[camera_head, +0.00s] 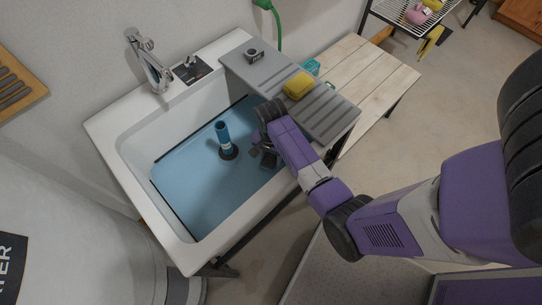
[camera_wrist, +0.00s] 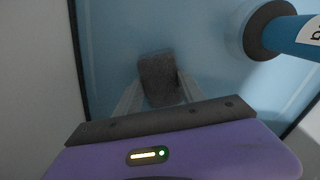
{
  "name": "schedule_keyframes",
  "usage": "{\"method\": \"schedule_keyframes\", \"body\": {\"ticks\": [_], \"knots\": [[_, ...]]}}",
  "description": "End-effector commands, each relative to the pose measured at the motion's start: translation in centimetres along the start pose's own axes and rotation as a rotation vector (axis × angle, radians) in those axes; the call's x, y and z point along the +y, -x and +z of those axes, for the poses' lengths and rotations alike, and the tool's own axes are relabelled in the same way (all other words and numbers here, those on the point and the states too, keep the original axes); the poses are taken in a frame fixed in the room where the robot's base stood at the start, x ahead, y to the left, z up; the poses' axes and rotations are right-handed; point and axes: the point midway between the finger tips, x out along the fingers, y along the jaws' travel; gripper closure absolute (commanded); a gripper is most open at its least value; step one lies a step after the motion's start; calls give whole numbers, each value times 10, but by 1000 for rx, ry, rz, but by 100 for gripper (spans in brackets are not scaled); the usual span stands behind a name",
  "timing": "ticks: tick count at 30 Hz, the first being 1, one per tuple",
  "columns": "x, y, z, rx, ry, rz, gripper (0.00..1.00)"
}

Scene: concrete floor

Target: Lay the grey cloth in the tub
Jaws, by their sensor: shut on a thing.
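The tub (camera_head: 190,190) is a white basin with a blue surface inside, which may be water or a liner. My gripper (camera_head: 262,156) reaches down inside the tub near its right wall. In the wrist view my gripper (camera_wrist: 158,92) is shut on the grey cloth (camera_wrist: 158,72), a small dark folded piece between the fingertips, above or against the blue surface. I cannot tell whether the cloth touches it. In the head view the gripper and arm mostly hide the cloth.
A blue upright pipe (camera_head: 223,138) stands in the tub, left of my gripper. A grey ribbed board (camera_head: 325,112) covers the tub's right end and bears a yellow sponge (camera_head: 298,85). A tap (camera_head: 150,62) stands at the back left. A wooden bench (camera_head: 370,75) is at right.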

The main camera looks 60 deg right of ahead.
Motion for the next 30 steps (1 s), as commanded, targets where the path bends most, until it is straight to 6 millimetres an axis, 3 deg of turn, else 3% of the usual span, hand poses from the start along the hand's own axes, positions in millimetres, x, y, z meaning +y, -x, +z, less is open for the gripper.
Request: {"method": "schedule_keyframes", "body": {"ticks": [3,4,7,20,30], "knots": [[0,-4,0,0,0,0,99],[0,-4,0,0,0,1,52],[0,-3,0,0,0,0,32],[0,6,-1,2,0,-2,32],[-1,70,-1,2,0,-3,32]]}}
